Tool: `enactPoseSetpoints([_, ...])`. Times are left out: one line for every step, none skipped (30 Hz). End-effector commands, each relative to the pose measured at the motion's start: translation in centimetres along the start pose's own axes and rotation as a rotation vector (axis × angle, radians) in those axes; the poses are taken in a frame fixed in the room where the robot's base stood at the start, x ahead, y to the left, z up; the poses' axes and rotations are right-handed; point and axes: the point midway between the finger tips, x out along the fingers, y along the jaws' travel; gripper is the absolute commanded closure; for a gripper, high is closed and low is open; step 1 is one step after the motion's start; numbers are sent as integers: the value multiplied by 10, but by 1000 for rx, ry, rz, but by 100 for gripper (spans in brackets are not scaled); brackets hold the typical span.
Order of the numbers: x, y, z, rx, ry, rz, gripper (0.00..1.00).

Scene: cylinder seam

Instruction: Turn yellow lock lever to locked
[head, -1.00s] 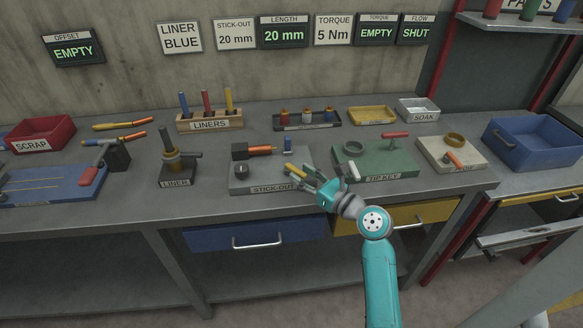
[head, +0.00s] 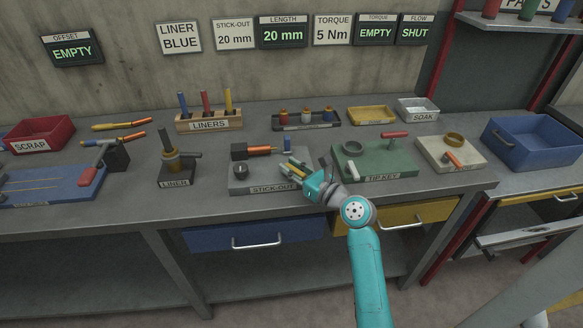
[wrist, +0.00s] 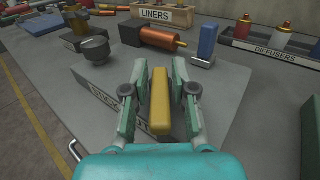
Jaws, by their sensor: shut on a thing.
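The yellow lock lever (wrist: 160,100) lies lengthwise between the fingers of my gripper (wrist: 158,88) in the wrist view. My gripper is shut on it, one finger on each side. In the head view, my gripper (head: 294,172) is at the right part of the grey STICK-OUT plate (head: 240,185) and mostly hides the lever. On this plate are a copper-coloured torch part (wrist: 158,36) in a dark block, a blue upright block (wrist: 206,44) and a dark round knob (wrist: 95,48). I cannot read a locked mark on the plate.
The green TIP KEY plate (head: 390,165) with a ring and a red handle is to the right. The LINER stand (head: 176,172) is to the left. The LINERS rack (head: 209,122) and diffuser tray (head: 306,123) stand behind.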

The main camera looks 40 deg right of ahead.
Motion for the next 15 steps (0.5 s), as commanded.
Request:
enactPoseSetpoints([0, 0, 0, 0, 0, 4, 100])
enactPoseSetpoints([0, -1, 0, 1, 1, 10, 100])
enactPoseSetpoints([1, -2, 0, 1, 3, 24, 100])
enactPoseSetpoints([1, -2, 0, 1, 2, 37, 100])
enactPoseSetpoints([1, -3, 0, 1, 3, 53, 100])
enactPoseSetpoints([1, -4, 0, 1, 4, 78, 100])
enactPoseSetpoints([1, -4, 0, 2, 3, 99, 100])
enactPoseSetpoints([1, -4, 0, 1, 2, 122, 100])
enactPoseSetpoints([1, -5, 0, 2, 2, 149, 100])
enactPoseSetpoints([1, -5, -1, 1, 3, 169, 100])
enactPoseSetpoints([1, -5, 0, 1, 2, 188, 100])
enactPoseSetpoints([2, -5, 0, 1, 2, 210, 100])
enactPoseSetpoints([1, -5, 0, 1, 2, 225, 100])
enactPoseSetpoints([1, -5, -1, 0, 2, 236, 100])
enactPoseSetpoints([1, -5, 0, 0, 1, 250, 100])
